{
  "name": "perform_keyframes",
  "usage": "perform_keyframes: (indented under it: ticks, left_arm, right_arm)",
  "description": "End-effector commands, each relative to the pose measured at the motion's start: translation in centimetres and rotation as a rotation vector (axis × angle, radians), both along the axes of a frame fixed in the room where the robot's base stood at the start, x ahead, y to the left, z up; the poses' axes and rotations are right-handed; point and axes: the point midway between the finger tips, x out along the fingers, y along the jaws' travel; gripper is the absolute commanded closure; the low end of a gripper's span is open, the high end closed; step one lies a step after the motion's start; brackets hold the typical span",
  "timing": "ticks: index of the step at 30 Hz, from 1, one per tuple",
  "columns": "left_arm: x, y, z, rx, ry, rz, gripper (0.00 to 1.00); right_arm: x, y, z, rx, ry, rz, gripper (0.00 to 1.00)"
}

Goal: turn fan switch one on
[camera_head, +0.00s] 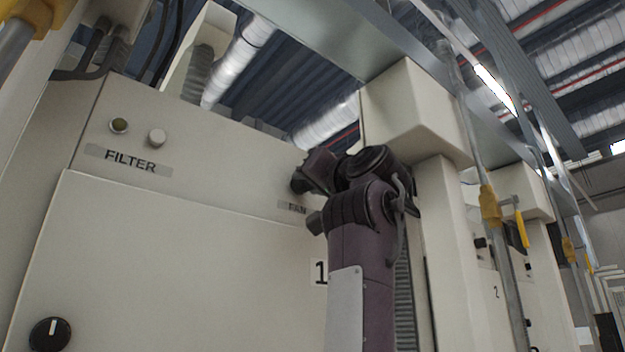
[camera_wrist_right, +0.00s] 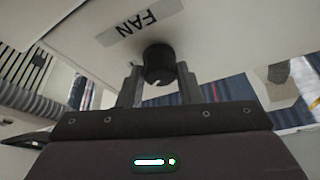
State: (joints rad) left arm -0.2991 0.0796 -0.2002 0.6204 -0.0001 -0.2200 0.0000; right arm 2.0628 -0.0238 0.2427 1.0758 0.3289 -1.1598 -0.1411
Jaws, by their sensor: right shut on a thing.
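The fan switch is a black round knob (camera_wrist_right: 158,62) on the cream cabinet face, beside the FAN label (camera_wrist_right: 127,27) in the right wrist view. A small white mark shows on its edge. My right gripper (camera_wrist_right: 159,76) has one finger on each side of the knob and is shut on it. In the head view my right gripper (camera_head: 304,182) is up against the panel above the partly covered FAN label (camera_head: 293,207) and hides most of the knob. My left gripper is not in view.
A black dial (camera_head: 50,334) is at lower left. A cream box (camera_head: 415,110) juts out right of my wrist. A second unit stands farther right.

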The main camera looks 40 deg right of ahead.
Motion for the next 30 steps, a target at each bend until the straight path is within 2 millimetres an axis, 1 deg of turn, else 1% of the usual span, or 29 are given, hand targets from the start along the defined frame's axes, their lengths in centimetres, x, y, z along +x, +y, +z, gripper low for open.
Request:
perform_keyframes:
  ticks: [1, 6, 15, 22, 30]
  left_arm:
    - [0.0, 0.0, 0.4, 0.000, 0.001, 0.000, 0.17]
    - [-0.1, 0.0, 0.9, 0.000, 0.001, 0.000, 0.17]
    - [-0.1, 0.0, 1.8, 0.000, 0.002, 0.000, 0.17]
    - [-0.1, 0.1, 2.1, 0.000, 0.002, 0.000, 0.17]
    - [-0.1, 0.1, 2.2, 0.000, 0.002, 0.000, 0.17]
  right_arm:
    - [-0.1, 0.0, 0.4, 0.040, -0.002, -0.004, 0.91]
    - [-0.2, 0.1, 0.5, 0.191, 0.010, -0.003, 0.91]
    - [-0.2, 0.2, 0.6, 0.394, 0.024, -0.002, 0.91]
    - [-0.3, 0.2, 0.6, 0.478, 0.029, -0.001, 0.91]
    - [-0.3, 0.3, 0.6, 0.507, 0.032, -0.001, 0.91]
